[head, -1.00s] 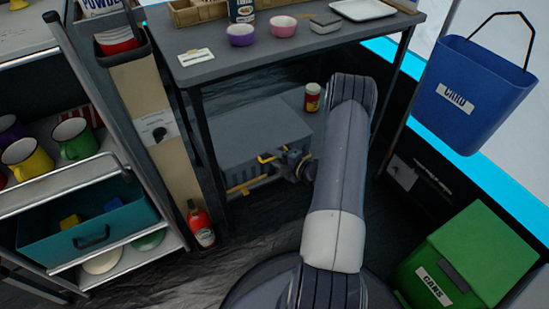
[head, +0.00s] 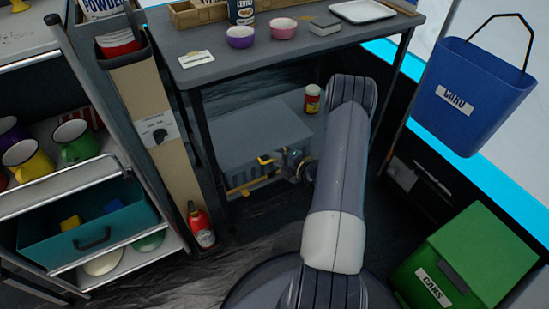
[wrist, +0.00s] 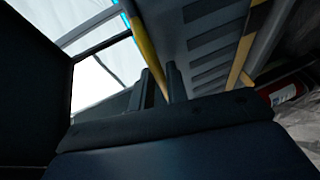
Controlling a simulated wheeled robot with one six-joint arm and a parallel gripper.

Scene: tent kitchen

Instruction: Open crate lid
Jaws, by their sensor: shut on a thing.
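The grey crate (head: 240,172) stands under the dark table. Its flat grey lid (head: 262,128) appears down over it, though my arm hides part of the right side. A yellow handle (head: 265,160) is at the lid's front edge, and yellow trim runs low on the crate. My gripper (head: 286,160) is at the crate's front, partly hidden by my forearm. In the wrist view, its two dark fingers (wrist: 160,85) are closed around the yellow handle bar (wrist: 146,48). The slotted crate wall (wrist: 215,45) shows beside them. Any gap under the lid cannot be made out.
A red-and-yellow can (head: 312,98) stands behind the crate's right side. A red bottle (head: 203,228) stands left of the crate. A table leg (head: 208,150) rises close to the crate's left. The green bin (head: 465,265) is at the right.

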